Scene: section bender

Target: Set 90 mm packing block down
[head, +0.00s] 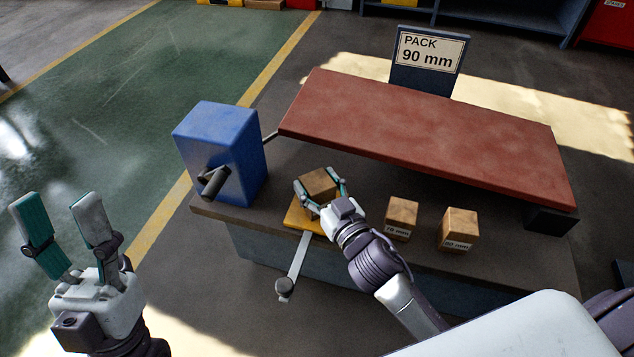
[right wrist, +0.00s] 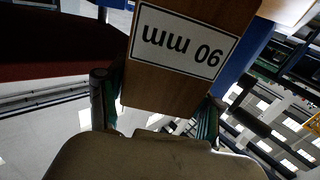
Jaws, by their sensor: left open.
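The 90 mm packing block (head: 319,184) is a brown wooden block between the fingers of my right gripper (head: 318,183). Its white label, upside down, reads 90 mm in the right wrist view (right wrist: 185,45). My right gripper is shut on it, with one finger on each side. The block is over the yellow plate (head: 297,222) at the bench front; I cannot tell whether it touches the plate. My left gripper (head: 60,208) is open and empty, left of the bench above the floor.

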